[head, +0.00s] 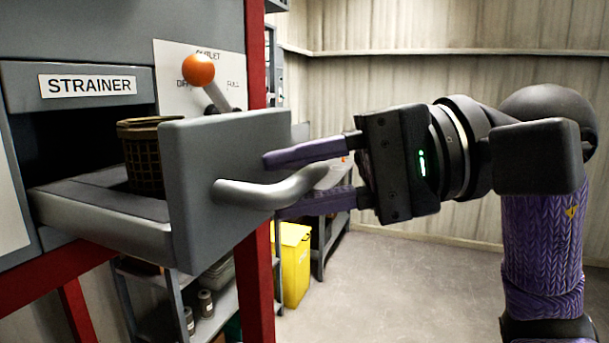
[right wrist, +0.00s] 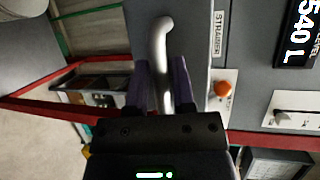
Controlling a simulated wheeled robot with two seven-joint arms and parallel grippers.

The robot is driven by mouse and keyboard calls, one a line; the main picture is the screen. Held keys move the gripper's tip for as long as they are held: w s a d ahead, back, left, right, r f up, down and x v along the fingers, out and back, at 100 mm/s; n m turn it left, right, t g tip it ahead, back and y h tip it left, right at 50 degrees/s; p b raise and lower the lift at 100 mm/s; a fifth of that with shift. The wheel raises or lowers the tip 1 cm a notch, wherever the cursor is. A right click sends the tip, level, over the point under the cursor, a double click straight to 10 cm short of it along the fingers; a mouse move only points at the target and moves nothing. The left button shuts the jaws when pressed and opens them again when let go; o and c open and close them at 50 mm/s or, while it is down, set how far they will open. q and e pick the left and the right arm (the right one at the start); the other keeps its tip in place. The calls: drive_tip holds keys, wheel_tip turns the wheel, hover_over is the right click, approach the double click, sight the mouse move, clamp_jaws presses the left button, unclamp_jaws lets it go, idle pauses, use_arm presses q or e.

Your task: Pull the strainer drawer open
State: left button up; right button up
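The strainer drawer (head: 222,165) stands pulled partway out of its grey housing under the STRAINER label (head: 87,86), with its front plate well clear of the opening. A brown mesh basket (head: 143,160) stands upright in it, partly hidden by the front plate. The grey bow handle (head: 245,194) sticks out from the front. In the right wrist view the handle (right wrist: 160,45) runs between both fingers. My left gripper is not in view.
An orange-knobbed lever (head: 198,70) sits on a plate right of the opening. A red frame post (head: 257,60) stands behind the drawer front. Shelves and a yellow bin (head: 291,262) are below. Open floor (head: 400,280) lies to the right.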

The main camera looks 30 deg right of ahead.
drive_tip(key=shift+o, duration=1.3)
drive_tip(key=b+v, duration=0.2)
drive_tip(key=v, duration=0.8)
drive_tip(key=shift+w+f, duration=0.1)
